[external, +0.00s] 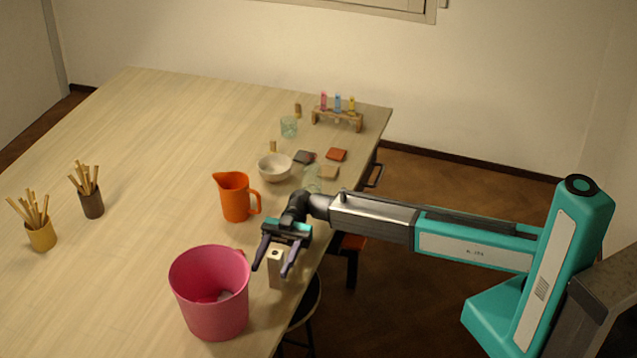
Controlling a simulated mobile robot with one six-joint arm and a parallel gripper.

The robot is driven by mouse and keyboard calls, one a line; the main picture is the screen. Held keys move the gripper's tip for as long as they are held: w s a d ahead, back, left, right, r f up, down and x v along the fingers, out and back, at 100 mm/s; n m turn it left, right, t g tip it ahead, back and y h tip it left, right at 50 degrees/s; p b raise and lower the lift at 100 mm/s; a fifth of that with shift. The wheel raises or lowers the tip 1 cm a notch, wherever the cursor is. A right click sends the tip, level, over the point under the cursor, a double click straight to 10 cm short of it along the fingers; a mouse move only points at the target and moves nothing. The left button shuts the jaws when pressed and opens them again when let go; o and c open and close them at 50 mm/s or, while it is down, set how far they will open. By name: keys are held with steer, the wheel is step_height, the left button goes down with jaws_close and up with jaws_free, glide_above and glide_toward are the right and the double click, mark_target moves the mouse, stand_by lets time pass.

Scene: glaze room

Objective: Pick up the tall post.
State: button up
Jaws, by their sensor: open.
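A pale upright block (275,274) with a dark spot on its top stands near the table's right edge; it looks like the tall post. My gripper (272,269) is open, with its two dark fingers pointing toward the front of the table, one on each side of the block in this view. I cannot tell how high the fingers are above the table or whether they touch the block. The block's upper back is partly hidden by my gripper.
A pink bucket (210,310) stands close to the left of the block. An orange pitcher (236,200) and a pale bowl (275,169) stand behind. A test-tube rack (337,119) is at the far end.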

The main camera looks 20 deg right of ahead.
steer(key=shift+s+a, duration=0.45)
steer(key=shift+s, duration=0.1)
jaws_close()
steer(key=shift+r, duration=0.1)
stand_by(0.4)
steer(key=s+d+r+b, duration=0.2)
steer(key=s+d+b, duration=0.1)
steer(key=d, duration=0.3)
steer(key=s+d+r+b, duration=0.2)
steer(key=s+d+b, duration=0.1)
steer(key=s+d, duration=0.2)
steer(key=shift+s+d+r, duration=0.35)
steer(key=shift+d+r, duration=0.05)
steer(key=shift+d, duration=0.8)
